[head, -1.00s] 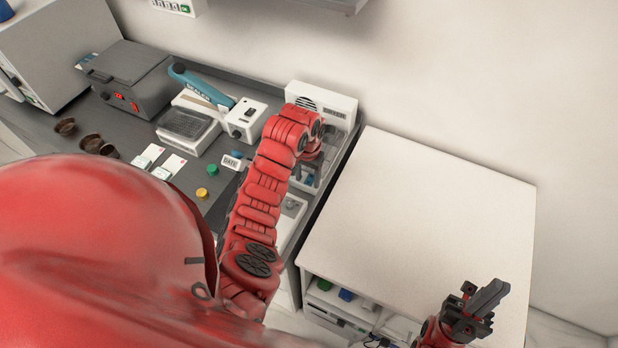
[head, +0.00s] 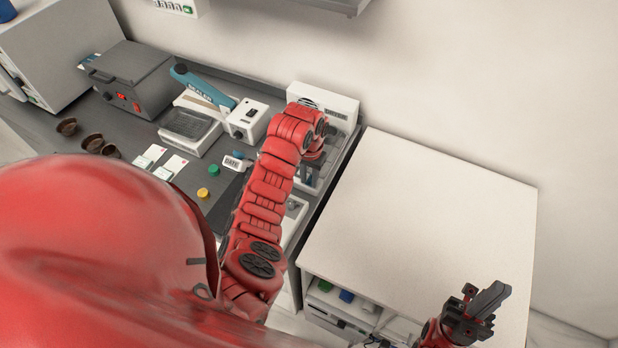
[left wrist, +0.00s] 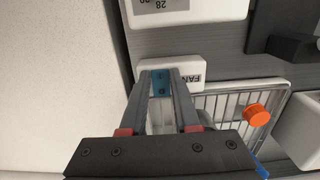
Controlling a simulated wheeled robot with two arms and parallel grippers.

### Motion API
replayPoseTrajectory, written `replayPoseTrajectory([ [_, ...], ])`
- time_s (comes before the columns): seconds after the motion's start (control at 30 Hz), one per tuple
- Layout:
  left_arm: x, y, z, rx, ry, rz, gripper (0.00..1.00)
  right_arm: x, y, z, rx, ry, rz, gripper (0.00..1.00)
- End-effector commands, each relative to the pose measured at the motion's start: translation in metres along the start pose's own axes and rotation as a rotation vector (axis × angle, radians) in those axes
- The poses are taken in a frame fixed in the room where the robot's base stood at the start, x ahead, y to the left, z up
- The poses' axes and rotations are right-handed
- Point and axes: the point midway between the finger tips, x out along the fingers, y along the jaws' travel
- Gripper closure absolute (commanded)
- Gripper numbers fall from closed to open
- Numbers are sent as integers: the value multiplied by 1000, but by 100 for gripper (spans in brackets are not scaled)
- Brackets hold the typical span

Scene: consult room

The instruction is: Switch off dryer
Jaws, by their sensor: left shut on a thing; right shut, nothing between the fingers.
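A white box with a round dark grille, which looks like the dryer (head: 338,101), stands against the wall at the back of the grey counter. My left arm reaches over the counter to its front and hides part of it. In the left wrist view, my left gripper (left wrist: 162,78) is over a white block labelled FAN (left wrist: 188,73). Its fingers are closed on a small blue piece (left wrist: 160,84) at this block; its switch position cannot be told. In the head view the left fingertips are hidden. My right gripper (head: 486,304) is shut and empty, low at the right.
A wire rack with an orange cap (left wrist: 257,115) lies beside the FAN block. A blue-handled sealer (head: 205,88), a grey box with red switches (head: 130,80) and several small items occupy the counter. The white cabinet top (head: 420,215) is clear.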

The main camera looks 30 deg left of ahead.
Motion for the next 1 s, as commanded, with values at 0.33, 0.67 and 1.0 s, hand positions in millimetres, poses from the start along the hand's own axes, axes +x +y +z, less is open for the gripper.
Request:
replayPoseTrajectory([
  [0.33, -1, -2, -10, -11, -127, -2, 100, -8, 0, 1, 0, 0, 0, 100],
  [0.67, -3, -2, -9, -4, -214, -2, 100, -22, -1, 4, 0, 0, 0, 100],
  [1.0, -4, -1, -8, -2, -224, -2, 100, -22, -1, 4, 0, 0, 0, 100],
])
